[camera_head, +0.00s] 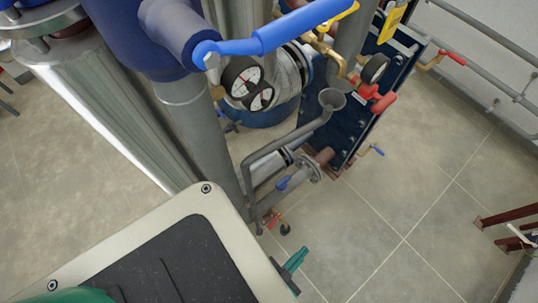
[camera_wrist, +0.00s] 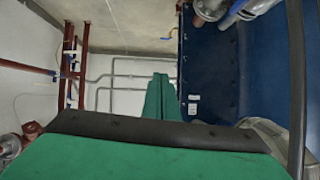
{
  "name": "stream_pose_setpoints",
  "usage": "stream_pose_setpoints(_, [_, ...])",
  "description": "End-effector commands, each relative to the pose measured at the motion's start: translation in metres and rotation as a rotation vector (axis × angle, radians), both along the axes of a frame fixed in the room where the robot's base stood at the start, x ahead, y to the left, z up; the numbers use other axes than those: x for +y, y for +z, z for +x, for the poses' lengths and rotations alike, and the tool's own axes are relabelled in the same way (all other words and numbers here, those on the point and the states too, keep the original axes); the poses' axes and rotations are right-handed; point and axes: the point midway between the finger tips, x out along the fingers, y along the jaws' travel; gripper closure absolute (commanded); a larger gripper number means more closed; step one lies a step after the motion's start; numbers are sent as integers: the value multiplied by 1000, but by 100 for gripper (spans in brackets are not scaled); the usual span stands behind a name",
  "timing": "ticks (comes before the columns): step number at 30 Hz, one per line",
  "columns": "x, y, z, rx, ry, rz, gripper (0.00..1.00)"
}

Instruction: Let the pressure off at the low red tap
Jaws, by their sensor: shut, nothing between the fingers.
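A small tap with a red handle (camera_head: 273,219) sits low near the floor, at the foot of the grey pipework in the head view. A dark round part shows just beside it. My gripper (camera_head: 298,257) is green and shows partly past the edge of my base, below and a little right of the tap in the picture, apart from it. In the wrist view the green fingers (camera_wrist: 161,97) are together with nothing between them. I cannot make out the low red tap in the wrist view.
A blue plate stack (camera_head: 355,125) stands behind, with a grey funnel pipe (camera_head: 331,99), a higher red-handled valve (camera_head: 379,98) and a small blue-handled valve (camera_head: 283,183). A large blue lever (camera_head: 270,36) is overhead.

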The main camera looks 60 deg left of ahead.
Motion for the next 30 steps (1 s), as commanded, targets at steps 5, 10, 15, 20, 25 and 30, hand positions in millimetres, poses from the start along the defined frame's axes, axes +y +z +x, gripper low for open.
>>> stream_pose_setpoints(5, [-17,57,-10,-106,-50,-23,100])
stream_pose_setpoints(10, [-27,97,-15,-178,-81,-43,100])
stream_pose_setpoints(15, [-34,128,-20,-234,-106,-62,100])
stream_pose_setpoints(20, [-39,153,-23,-277,-122,-76,100])
stream_pose_setpoints(25, [-36,132,-19,-249,-90,-113,100])
stream_pose_setpoints(30, [-32,98,-15,-197,-41,-161,100])
